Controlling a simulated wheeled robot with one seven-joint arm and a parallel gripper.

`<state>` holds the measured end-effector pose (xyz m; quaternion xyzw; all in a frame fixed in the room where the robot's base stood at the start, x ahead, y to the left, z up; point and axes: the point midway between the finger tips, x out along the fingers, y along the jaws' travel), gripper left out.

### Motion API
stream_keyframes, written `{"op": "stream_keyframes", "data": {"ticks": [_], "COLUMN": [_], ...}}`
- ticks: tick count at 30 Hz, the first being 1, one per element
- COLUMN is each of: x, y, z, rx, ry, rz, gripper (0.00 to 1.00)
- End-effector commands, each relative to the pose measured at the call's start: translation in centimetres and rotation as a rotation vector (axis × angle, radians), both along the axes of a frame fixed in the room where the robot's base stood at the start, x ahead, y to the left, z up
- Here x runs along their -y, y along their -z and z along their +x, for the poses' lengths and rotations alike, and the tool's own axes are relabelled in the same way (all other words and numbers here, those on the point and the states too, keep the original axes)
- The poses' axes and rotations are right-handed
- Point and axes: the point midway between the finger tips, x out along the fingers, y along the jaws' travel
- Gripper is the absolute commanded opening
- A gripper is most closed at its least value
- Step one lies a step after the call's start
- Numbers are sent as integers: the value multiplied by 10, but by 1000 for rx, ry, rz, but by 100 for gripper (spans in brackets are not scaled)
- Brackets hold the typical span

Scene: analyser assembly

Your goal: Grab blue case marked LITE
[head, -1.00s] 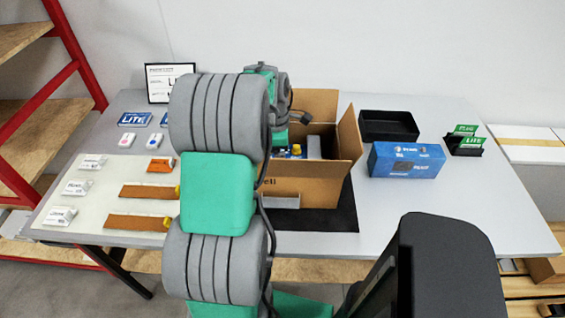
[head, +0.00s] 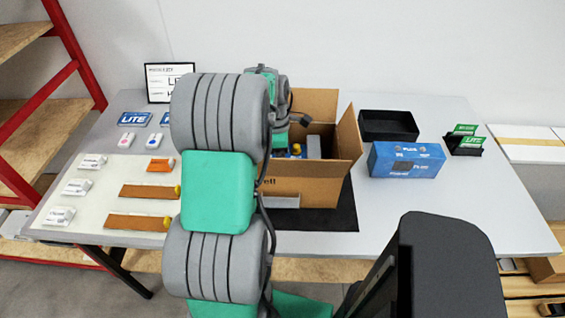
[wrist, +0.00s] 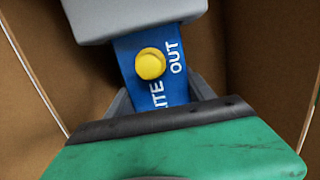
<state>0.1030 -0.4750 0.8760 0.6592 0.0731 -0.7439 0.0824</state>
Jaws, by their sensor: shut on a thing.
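In the wrist view my gripper (wrist: 160,98) is shut on the blue case, with a grey finger on each side. A grey block (wrist: 135,14) lies beyond the case and covers its far end.
The box stands on a black mat (head: 338,217), its flaps open. A black tray (head: 388,126) and a blue box (head: 405,160) are to its right, then green cards (head: 466,140). A pale panel (head: 105,190) with white and orange pieces is at left. The table's front right is clear.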

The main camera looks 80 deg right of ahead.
Motion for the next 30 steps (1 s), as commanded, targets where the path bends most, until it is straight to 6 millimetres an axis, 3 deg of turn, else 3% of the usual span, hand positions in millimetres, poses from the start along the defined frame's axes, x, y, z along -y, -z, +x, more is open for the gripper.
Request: {"op": "stream_keyframes", "data": {"ticks": [10,23,26,30], "x": [0,2,2,3], "y": [0,-6,-18,-49], "z": [0,0,0,1], "rx": [0,1,2,1], "ry": [0,0,0,1], "rz": [0,-6,-8,-11], "gripper": [1,0,0,0]}}
